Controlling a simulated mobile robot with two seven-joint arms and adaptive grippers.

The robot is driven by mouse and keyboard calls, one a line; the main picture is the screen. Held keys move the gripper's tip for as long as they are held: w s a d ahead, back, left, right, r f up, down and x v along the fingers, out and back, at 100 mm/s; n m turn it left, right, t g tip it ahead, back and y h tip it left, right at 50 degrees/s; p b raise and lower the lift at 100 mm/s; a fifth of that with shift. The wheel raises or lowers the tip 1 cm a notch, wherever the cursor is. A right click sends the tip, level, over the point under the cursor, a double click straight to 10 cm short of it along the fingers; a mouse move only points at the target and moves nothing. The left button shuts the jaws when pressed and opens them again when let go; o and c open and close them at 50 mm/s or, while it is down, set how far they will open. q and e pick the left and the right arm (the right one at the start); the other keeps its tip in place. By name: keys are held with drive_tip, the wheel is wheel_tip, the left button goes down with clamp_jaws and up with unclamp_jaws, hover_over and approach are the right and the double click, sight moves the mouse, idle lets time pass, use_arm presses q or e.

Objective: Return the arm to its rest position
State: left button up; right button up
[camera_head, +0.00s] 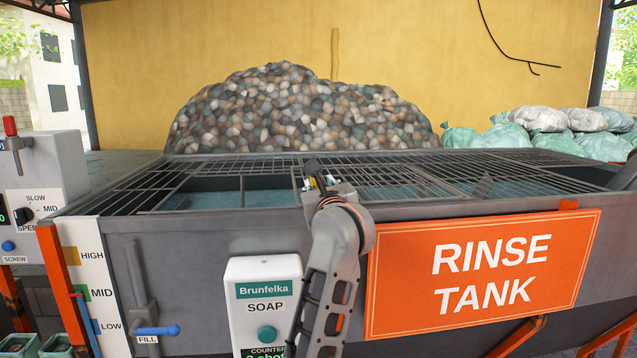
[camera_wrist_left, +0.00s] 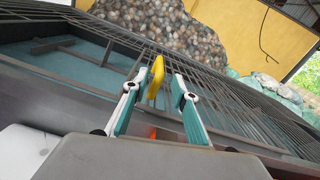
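My left arm rises from the bottom middle of the head view, in front of the rinse tank (camera_head: 210,225). Its gripper (camera_head: 314,177) is over the tank's near rim, partly hidden behind its own wrist. In the left wrist view the two teal and white fingers (camera_wrist_left: 160,82) stand apart. A slim yellow thing (camera_wrist_left: 155,80) shows between or just beyond the fingertips; a gap shows on its right side, and I cannot tell whether it touches the left finger. My right gripper is not in view.
A metal grid (camera_head: 400,160) covers much of the tank, with water in its openings. A soap dispenser (camera_head: 262,300) and an orange sign (camera_head: 480,270) are on the tank's front. A control box (camera_head: 45,190) stands left. A flake pile (camera_head: 300,110) and sacks (camera_head: 545,125) are behind.

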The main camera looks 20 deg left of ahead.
use_arm(q)
drive_tip(key=shift+s+d, duration=0.15)
drive_tip(key=shift+s, duration=0.05)
idle(0.4)
